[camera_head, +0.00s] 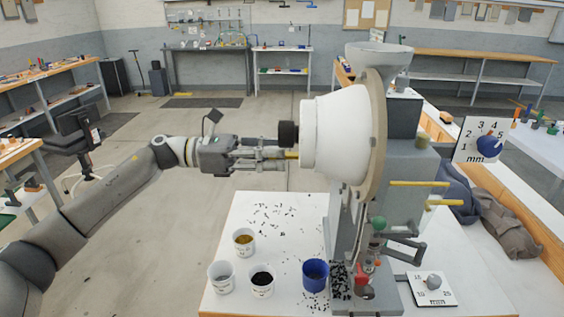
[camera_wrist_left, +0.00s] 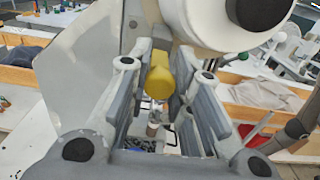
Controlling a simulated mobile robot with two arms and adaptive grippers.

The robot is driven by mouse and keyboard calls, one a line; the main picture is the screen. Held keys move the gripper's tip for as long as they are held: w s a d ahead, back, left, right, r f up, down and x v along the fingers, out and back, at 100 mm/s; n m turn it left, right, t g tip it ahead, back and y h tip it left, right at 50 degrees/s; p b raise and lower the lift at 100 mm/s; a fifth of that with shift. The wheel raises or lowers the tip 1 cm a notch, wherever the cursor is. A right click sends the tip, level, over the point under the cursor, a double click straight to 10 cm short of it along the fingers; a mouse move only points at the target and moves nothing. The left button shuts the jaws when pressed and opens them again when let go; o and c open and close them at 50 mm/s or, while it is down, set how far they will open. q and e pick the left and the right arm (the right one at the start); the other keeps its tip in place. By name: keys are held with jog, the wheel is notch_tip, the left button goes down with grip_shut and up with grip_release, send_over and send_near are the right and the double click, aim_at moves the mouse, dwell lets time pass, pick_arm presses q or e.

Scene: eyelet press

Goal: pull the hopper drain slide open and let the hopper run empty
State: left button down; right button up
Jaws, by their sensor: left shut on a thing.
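The eyelet press stands on the white table, with a large white drum-shaped hopper (camera_head: 338,130) on its left side. A small yellow handle (camera_head: 292,155) shows beside the hopper. In the left wrist view the yellow knob (camera_wrist_left: 158,82) sits between the fingers. My left gripper (camera_head: 280,157) comes in level from the left and is shut on this yellow handle. How far the slide is out, and its link to the hopper, are hidden. My right gripper is not in view.
A blue cup (camera_head: 315,274) and white cups (camera_head: 262,281) with dark or yellowish contents stand on the table (camera_head: 240,212). Small black pieces lie scattered there and at the press base. Dial plates (camera_head: 482,141) and grey cloth (camera_head: 507,225) are at the right. The floor at left is mostly clear.

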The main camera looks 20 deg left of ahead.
pick_arm(q)
jog(key=shift+a, duration=0.1)
jog(key=c, duration=1.5)
grip_release()
jog(key=shift+a, duration=0.1)
jog(key=shift+c, duration=0.2)
jog(key=shift+s+a, duration=0.1)
jog(key=shift+a, duration=0.05)
jog(key=v, duration=1.2)
jog(key=shift+a, duration=0.1)
